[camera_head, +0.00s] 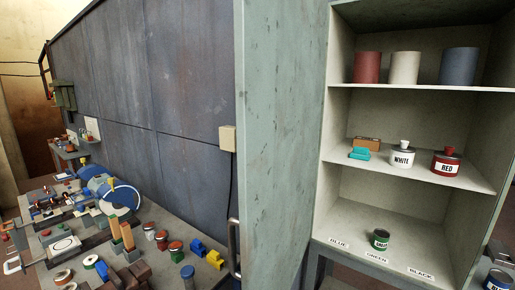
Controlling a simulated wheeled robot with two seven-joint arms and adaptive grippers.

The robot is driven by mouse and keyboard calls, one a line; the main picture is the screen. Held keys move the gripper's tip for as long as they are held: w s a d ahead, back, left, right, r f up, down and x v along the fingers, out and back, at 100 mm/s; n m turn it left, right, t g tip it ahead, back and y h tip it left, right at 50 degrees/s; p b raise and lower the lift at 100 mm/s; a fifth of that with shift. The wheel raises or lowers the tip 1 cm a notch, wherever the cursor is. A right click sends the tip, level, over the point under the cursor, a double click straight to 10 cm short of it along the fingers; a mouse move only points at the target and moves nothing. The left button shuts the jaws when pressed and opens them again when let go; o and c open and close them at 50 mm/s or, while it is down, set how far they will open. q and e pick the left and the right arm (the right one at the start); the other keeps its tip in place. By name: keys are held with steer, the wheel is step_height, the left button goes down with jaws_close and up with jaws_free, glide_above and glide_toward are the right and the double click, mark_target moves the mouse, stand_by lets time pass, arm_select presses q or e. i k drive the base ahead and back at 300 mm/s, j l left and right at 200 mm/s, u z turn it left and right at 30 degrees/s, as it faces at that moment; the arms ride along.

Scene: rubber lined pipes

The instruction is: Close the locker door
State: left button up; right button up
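The locker (332,180) stands at the right with its front open and its shelves showing. Its grey-green locker door (278,130) is swung wide open on the left side of the locker and fills the middle of the head view. A metal handle (234,248) shows at the door's left edge, low down.
Cans and containers such as the red can (446,163) and green can (380,239) stand on the locker shelves. A workbench (160,270) crowded with tools and jars lies at the left.

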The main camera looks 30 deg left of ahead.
mark_target(279, 46)
steer(key=k+j, duration=0.3)
steer(key=j, duration=0.15)
steer(key=k+j, duration=0.25)
steer(key=j, duration=0.2)
steer(key=k+j, duration=0.3)
steer(key=j, duration=0.15)
